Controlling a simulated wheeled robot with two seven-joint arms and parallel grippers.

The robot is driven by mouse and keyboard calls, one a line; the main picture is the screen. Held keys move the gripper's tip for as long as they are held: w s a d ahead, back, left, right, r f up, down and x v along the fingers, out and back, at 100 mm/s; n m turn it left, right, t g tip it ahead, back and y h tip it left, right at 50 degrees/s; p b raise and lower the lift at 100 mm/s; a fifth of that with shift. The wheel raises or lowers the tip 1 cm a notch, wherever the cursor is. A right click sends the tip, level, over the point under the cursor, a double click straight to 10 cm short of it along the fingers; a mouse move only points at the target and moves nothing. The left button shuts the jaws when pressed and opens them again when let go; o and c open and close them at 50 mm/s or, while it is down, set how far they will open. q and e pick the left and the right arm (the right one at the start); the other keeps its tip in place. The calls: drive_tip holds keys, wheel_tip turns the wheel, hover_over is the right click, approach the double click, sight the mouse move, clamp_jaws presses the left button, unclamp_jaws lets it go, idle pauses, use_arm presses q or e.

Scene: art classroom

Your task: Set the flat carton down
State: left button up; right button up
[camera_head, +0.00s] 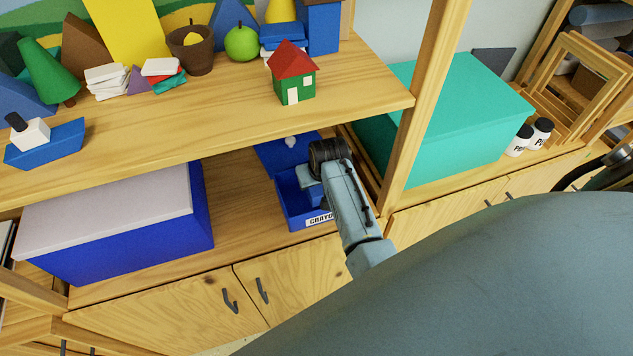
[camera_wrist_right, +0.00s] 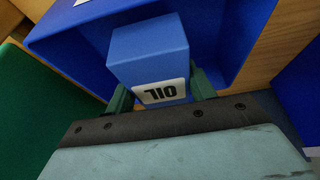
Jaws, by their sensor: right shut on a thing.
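The flat carton (camera_wrist_right: 147,48) is a blue block with a white label that reads OIL upside down in the wrist view. My right gripper (camera_wrist_right: 160,90) is shut on it, with one finger on each side. In the head view my right gripper (camera_head: 318,178) reaches into the lower shelf, over a blue tray (camera_head: 297,219) labelled CRAYO. The arm hides part of the label and most of the carton. In the wrist view the tray's walls (camera_wrist_right: 248,40) surround the carton. I cannot tell whether the carton touches the tray floor. My left gripper is not in view.
A large blue box with a pale lid (camera_head: 110,205) stands left on the lower shelf (camera_head: 238,200), with bare wood between it and the tray. A wooden post (camera_head: 425,95) and teal box (camera_head: 465,110) are to the right.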

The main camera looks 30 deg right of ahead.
drive_tip(key=shift+f+b, duration=0.3)
drive_tip(key=shift+f, duration=2.1)
drive_tip(key=shift+f, duration=0.15)
drive_tip(key=o, duration=1.1)
drive_tip(key=shift+c, duration=0.2)
drive_tip(key=shift+r, duration=0.35)
drive_tip(key=p+v, duration=0.2)
drive_tip(key=v, duration=0.9)
drive_tip(key=shift+s+a+r, duration=0.1)
drive_tip(key=shift+s+r, duration=0.15)
drive_tip(key=shift+s, duration=0.05)
